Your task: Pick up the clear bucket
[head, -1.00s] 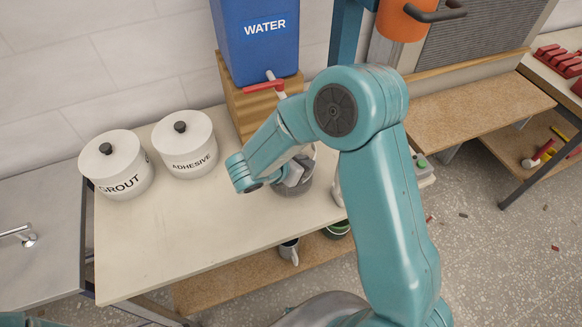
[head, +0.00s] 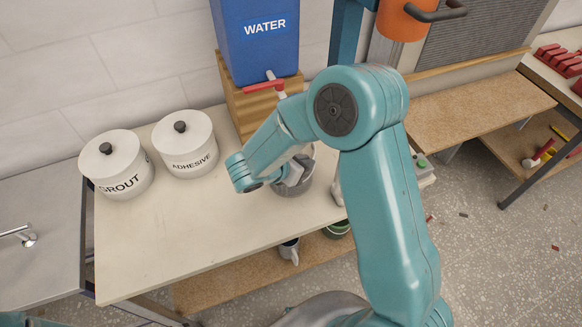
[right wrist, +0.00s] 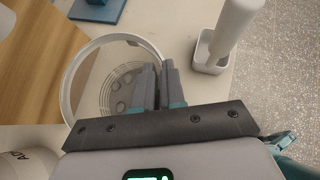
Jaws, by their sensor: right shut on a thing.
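The clear bucket (head: 290,189) stands on the pale worktop (head: 190,235), in front of the wooden block under the water tank. It is round and see-through, partly hidden by my right arm in the head view. In the right wrist view I look down into the bucket (right wrist: 68,92), past its pale rim to its floor. My right gripper (right wrist: 161,80) is shut on the bucket's wall, at the right side of the rim in that view. In the head view the right gripper (head: 298,172) is at the bucket's top. My left gripper is not in view.
A blue water tank (head: 256,40) with a red-handled tap (head: 270,84) is behind the bucket. Grout (head: 117,165) and adhesive (head: 186,145) canisters stand at left. A white bottle-like thing in a holder (right wrist: 215,55) stands close beside the bucket. The worktop's front left is clear.

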